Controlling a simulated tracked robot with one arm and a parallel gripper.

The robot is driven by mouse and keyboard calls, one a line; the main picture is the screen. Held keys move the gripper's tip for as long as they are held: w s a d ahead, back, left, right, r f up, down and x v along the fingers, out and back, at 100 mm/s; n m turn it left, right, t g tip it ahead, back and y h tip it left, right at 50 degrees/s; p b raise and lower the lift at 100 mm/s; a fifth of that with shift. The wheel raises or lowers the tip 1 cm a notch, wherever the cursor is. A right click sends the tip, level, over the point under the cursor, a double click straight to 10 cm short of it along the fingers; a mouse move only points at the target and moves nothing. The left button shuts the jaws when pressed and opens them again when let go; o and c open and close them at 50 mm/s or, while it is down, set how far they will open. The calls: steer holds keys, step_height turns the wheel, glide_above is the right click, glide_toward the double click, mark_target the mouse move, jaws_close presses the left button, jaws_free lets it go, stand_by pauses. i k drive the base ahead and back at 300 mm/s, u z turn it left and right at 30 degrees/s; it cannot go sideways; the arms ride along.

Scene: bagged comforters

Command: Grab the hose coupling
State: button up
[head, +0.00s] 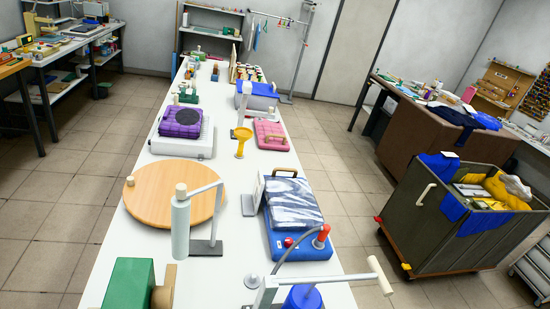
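A long white table (136,246) runs away from me down the middle of the head view. On its near right part lies a blue case (300,246) with a silvery dark-patterned bagged bundle (291,203) on top. An orange-red fitting (323,232) with a grey collar stands at the case's right front corner. A thin grey hose (289,257) curves from it toward the front. This fitting looks like the hose coupling, but it is small and I cannot be sure. My gripper is not in view.
A grey bracket with a pale handle (379,276) crosses the near right edge. A wheeled bin (428,219) stands right. Tiled floor is open on both sides.

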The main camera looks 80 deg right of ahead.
mark_target(325, 229)
steer(key=u, duration=0.65)
steer(key=k, duration=1.85)
steer(key=z, duration=2.5)
steer(key=i, duration=1)
steer(key=z, duration=0.05)
